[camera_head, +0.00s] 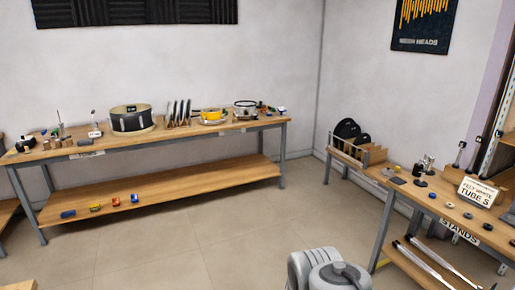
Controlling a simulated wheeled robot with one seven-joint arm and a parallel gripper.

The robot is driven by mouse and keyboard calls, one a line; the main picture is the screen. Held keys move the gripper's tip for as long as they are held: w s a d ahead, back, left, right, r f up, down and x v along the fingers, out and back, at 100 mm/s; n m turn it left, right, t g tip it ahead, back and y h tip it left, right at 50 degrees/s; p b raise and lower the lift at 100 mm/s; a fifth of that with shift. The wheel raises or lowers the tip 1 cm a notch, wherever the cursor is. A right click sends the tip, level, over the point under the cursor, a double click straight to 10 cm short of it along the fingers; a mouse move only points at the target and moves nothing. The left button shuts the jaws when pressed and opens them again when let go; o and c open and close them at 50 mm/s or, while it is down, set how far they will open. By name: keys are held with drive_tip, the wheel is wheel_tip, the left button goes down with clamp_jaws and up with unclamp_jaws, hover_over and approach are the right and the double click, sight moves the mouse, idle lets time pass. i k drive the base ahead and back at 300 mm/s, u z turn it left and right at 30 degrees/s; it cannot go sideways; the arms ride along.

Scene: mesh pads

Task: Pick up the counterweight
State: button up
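I cannot tell for certain which small item is the counterweight. Several small dark, metallic and blue pieces lie on the right bench (405,190), whose front edge has a "STANDS" label. Among them are a dark round piece (420,183) and an upright metallic piece (428,163). They are too small to identify. Pale grey rounded parts of my arm show at the bottom centre, apart from both benches. My gripper is not in view.
A wooden rack (350,152) with black discs and a felt-and-tubes sign (478,192) stand on the right bench. The floor (220,235) between is clear.

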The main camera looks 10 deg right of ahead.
sight(417, 172)
drive_tip(key=z, duration=0.2)
drive_tip(key=i, duration=2.65)
drive_tip(key=z, duration=0.95)
drive_tip(key=i, duration=2.15)
drive_tip(key=z, duration=1.25)
drive_tip(key=i, duration=1.1)
drive_tip(key=z, duration=0.3)
